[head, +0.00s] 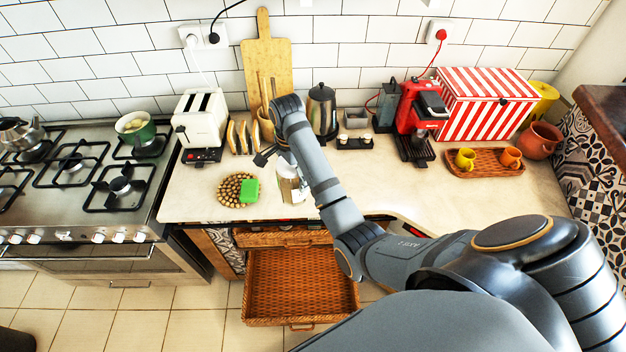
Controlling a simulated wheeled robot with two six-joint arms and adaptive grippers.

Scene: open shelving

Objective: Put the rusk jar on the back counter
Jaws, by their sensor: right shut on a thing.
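The rusk jar (289,187), a clear and pale cylinder, is upright at the front part of the back counter (370,186), left of the middle. My right gripper (277,157) is at the top of the jar and shut on it. My forearm and wrist hide part of the jar's top and right side. I cannot tell whether the jar's base touches the counter or is slightly above it. My left gripper is not in view.
A round woven trivet (229,191) with a green sponge (250,190) lies left of the jar. A toaster (201,118), kettle (322,108) and red coffee machine (418,108) stand behind. An open wicker drawer (300,285) juts out below. The counter right of the jar has bare room.

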